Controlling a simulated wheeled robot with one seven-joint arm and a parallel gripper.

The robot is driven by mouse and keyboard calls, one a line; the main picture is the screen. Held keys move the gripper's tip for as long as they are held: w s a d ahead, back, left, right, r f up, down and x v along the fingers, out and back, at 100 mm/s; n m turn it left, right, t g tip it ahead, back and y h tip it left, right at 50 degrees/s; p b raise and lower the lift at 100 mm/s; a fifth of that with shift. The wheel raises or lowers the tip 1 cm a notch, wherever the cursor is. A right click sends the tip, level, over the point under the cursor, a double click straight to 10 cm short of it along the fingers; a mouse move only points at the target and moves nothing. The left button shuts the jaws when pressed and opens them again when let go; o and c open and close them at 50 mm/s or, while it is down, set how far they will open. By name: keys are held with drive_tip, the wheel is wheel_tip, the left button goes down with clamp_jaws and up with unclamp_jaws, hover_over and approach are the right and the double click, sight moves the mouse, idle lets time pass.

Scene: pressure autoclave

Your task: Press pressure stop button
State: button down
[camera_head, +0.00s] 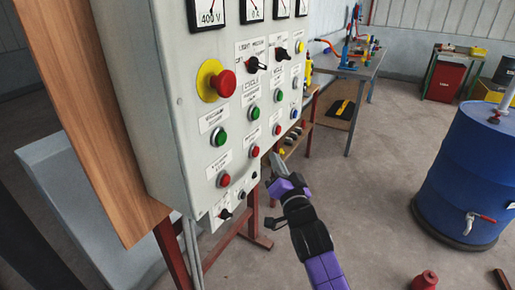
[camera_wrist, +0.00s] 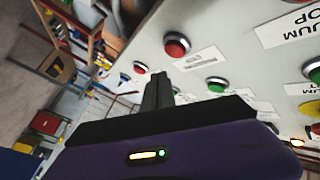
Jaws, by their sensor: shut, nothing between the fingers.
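The control panel carries several red buttons in a lower row; their small labels are mostly too blurred to read, so I cannot tell which is pressure stop. One red button (camera_head: 254,151) is in the second column, and it shows in the wrist view (camera_wrist: 176,45). Another red button (camera_head: 277,129) is one column right, also in the wrist view (camera_wrist: 140,68). The leftmost red button (camera_head: 223,180) is lower left. My gripper (camera_head: 273,161) is shut and empty, its fingertips close to the panel's lower right part. In the wrist view its fingers (camera_wrist: 158,78) point toward the two red buttons, with no contact visible.
Green buttons (camera_head: 219,137) sit above the red row. A red emergency knob on a yellow disc (camera_head: 216,82) is upper left, with black rotary switches (camera_head: 256,64) to its right. A blue barrel (camera_head: 463,170) stands right. A workbench (camera_head: 361,64) is behind; open floor lies between.

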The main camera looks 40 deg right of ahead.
drive_tip(key=s+p, duration=0.1)
drive_tip(key=s+d+p, duration=0.1)
drive_tip(key=shift+s, duration=0.3)
idle(0.8)
drive_tip(key=s+a+f+n+g+y, duration=0.1)
drive_tip(key=s+a+n, duration=0.3)
drive_tip(key=s+a, duration=0.4)
drive_tip(key=s+a+f+n+g+y, duration=0.1)
drive_tip(key=s+a+f+n+y, duration=0.2)
drive_tip(key=s+a, duration=0.5)
drive_tip(key=s+a+f+n+g+y, duration=0.1)
drive_tip(key=s+a+n+y, duration=0.3)
drive_tip(key=s, duration=1.7)
drive_tip(key=a+f+n, duration=0.1)
drive_tip(key=a, duration=0.3)
drive_tip(key=shift+s+a, duration=0.4)
drive_tip(key=c, duration=2.1)
unclamp_jaws()
